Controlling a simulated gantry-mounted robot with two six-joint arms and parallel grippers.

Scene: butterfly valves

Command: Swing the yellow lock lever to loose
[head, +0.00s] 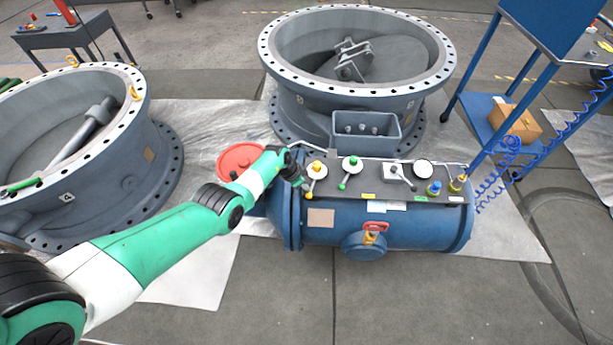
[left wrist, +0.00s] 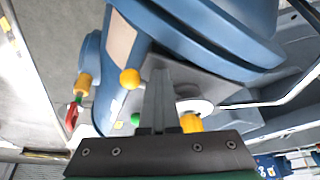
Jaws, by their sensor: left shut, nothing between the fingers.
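The yellow lock lever (head: 317,166) is at the left end of the dark panel on top of the blue cylinder. It has a yellow hub on a white disc and a rod slanting down to a yellow ball. In the left wrist view the yellow ball (left wrist: 130,78) is left of the fingers and the hub (left wrist: 191,122) is right of them. My left gripper (head: 303,184) is shut and empty, close beside the lever on its left. Its fingers (left wrist: 159,98) hide the rod between ball and hub; I cannot tell whether they touch it. My right gripper is not in view.
Right of it on the panel (head: 437,194) are a green lever (head: 350,163), a grey-handled lever (head: 402,177) and blue and yellow knobs. A red-handled valve (head: 374,231) is on the cylinder's front. Large flanged valve bodies stand behind (head: 352,95) and at left (head: 148,150).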

